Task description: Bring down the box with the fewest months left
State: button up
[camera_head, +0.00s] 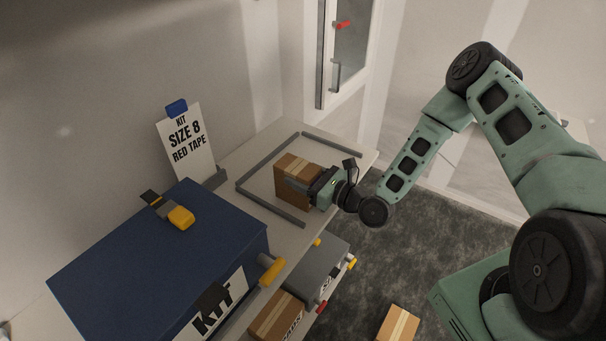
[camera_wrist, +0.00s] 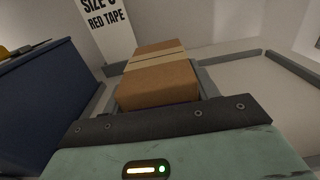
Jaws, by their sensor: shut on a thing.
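A brown cardboard box with a pale tape strip (camera_head: 297,170) is at the grey-framed area on the white bench top. It also shows in the wrist view (camera_wrist: 158,84). My gripper (camera_head: 308,190) is shut on this box, with its fingers along the box's sides. I cannot tell whether the box rests on the bench or hangs just above it. A second cardboard box (camera_head: 276,317) sits on a lower level under the bench, with dark print on its side. A third cardboard box (camera_head: 398,324) with a tape strip is low down near the floor. No months can be read on any box.
A large blue case marked "KIT" (camera_head: 150,262) stands left of the framed area, with a yellow-and-grey tool (camera_head: 176,213) on top. A sign reading "KIT SIZE 8 RED TAPE" (camera_head: 184,142) stands behind. Grey rails (camera_head: 270,207) edge the area. A grey case (camera_head: 316,268) is below.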

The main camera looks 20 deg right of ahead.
jog(key=o, duration=0.7)
jog(key=shift+f, duration=0.15)
jog(key=o, duration=0.4)
jog(key=shift+r, duration=0.2)
jog(key=shift+s+d+f, duration=0.15)
jog(key=shift+s+d, duration=0.05)
jog(key=b+v, duration=0.5)
jog(key=v, duration=0.6)
jog(key=shift+s, duration=0.2)
jog(key=shift+d, duration=0.1)
